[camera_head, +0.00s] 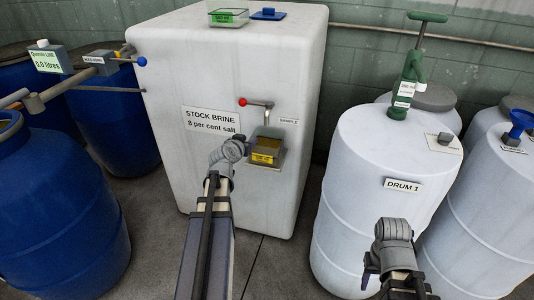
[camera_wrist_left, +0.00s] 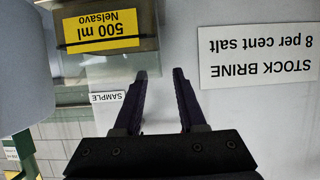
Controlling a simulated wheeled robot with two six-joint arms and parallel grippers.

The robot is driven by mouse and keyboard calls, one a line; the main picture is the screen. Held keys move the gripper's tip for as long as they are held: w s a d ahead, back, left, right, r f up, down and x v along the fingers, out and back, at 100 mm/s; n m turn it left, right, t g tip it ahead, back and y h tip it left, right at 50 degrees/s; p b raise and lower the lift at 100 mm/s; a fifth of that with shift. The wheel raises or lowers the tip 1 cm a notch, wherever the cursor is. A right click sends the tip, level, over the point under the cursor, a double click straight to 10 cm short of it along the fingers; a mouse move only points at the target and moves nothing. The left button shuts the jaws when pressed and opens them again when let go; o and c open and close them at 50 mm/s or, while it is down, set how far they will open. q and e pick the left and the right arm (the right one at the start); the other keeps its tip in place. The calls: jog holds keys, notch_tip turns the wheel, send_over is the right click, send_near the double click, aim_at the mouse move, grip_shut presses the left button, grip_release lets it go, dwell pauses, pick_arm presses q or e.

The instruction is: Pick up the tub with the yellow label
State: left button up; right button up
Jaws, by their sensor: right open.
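The tub with the yellow label (camera_head: 265,157) rests against the front of the white brine tank, under the red-handled tap (camera_head: 255,104). My right gripper (camera_head: 398,288) is low in front of the DRUM 1 drum, open and empty.
The white brine tank (camera_head: 190,70) fills the middle. A tub with a green label (camera_head: 228,18) and a blue item (camera_head: 268,14) sit on its top. Blue drums (camera_head: 60,215) stand left, white drums (camera_head: 385,165) right. A green hand pump (camera_head: 411,70) stands on DRUM 1.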

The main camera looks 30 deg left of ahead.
aim_at(257, 134)
pick_arm(q)
jog(key=shift+b+x, duration=1)
jog(key=shift+x, duration=1.7)
jog(key=shift+a+r, duration=0.1)
jog(key=shift+c, duration=0.2)
grip_shut()
